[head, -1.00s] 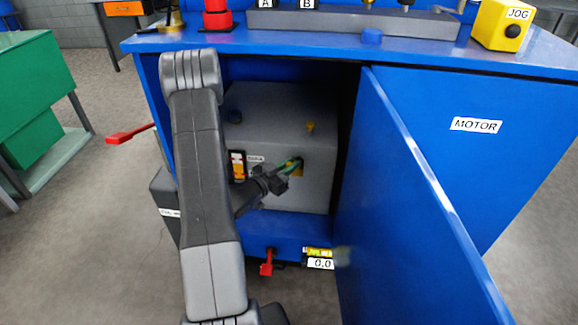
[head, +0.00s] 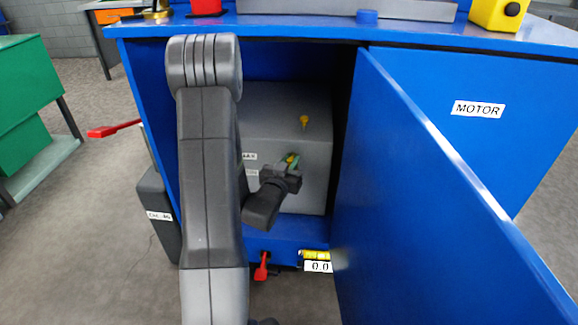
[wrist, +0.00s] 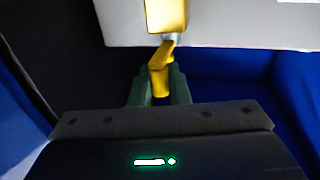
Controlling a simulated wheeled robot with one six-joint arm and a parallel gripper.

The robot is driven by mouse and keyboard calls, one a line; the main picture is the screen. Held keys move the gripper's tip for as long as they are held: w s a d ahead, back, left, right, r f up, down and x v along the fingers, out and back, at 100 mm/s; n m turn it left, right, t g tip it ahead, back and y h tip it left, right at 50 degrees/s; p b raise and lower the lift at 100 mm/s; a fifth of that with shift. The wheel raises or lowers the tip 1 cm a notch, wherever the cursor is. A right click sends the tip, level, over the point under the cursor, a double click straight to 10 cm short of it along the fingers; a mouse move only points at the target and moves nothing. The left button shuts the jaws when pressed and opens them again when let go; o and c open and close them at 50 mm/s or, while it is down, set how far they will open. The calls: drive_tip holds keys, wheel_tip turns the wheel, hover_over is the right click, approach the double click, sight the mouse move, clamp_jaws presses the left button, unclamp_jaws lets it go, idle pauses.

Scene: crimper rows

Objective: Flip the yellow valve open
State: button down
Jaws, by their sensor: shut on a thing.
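The yellow valve (wrist: 167,16) is on the face of a grey box (head: 290,100) inside the open blue cabinet. In the wrist view its yellow lever (wrist: 158,80) extends from a silver neck down between my green fingers. My gripper (wrist: 159,90) is shut on the lever. In the head view my gripper (head: 290,162) is in front of the box face, and only a little yellow shows at its fingertips. My wrist hides most of the valve there.
The open blue door (head: 420,190) stands close to the right of my arm. A small yellow fitting (head: 304,120) sits on the box above my gripper. A red lever (head: 262,268) and a 0.0 display (head: 318,267) are at the cabinet's lower edge. Another red lever (head: 110,130) sticks out left.

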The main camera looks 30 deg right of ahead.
drive_tip(key=c, duration=1.4)
unclamp_jaws()
drive_tip(key=shift+c, duration=0.2)
drive_tip(key=v, duration=1.4)
drive_tip(key=shift+d, duration=0.2)
drive_tip(key=x, duration=1.3)
drive_tip(key=shift+w+d, duration=0.1)
drive_tip(key=shift+w, duration=0.15)
drive_tip(key=shift+w+p, duration=0.15)
drive_tip(key=shift+p, duration=0.15)
drive_tip(key=shift+f, duration=0.1)
